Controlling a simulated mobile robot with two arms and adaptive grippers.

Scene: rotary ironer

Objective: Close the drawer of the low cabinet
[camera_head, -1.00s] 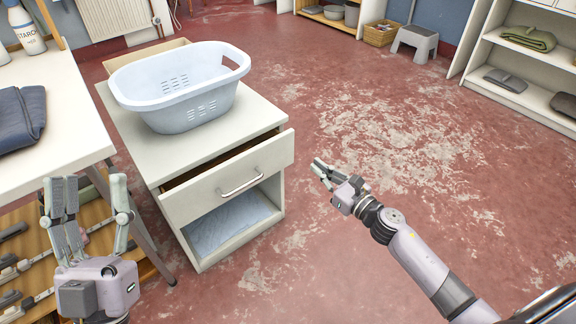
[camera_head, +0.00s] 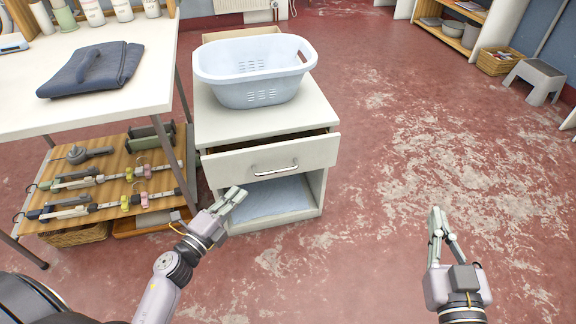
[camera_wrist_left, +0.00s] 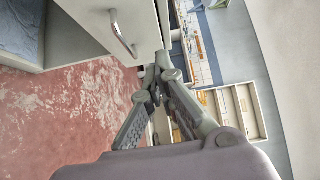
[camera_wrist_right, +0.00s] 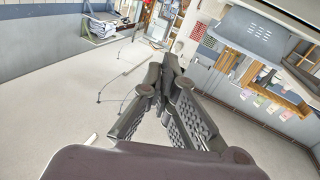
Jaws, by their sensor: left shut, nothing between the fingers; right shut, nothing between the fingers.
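The low white cabinet (camera_head: 316,116) stands in the middle of the head view. Its drawer (camera_head: 228,165) is partly pulled out, with a dark gap behind the top of its front. The drawer's metal handle (camera_head: 276,171) faces me and also shows in the left wrist view (camera_wrist_left: 122,36). My left gripper (camera_head: 238,194) is shut and empty, just in front of and below the drawer's left part; contact cannot be told. In the left wrist view its fingertips are beside the drawer front (camera_wrist_left: 142,22). My right gripper (camera_head: 437,212) is shut and empty, over open floor right of the cabinet.
A pale blue laundry basket (camera_head: 255,77) sits on the cabinet. An open compartment (camera_head: 270,197) lies below the drawer. A white table (camera_head: 120,107) with folded dark cloth (camera_head: 92,68) and a low wooden shelf (camera_head: 75,172) are at left. Floor (camera_head: 390,130) to the right is clear.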

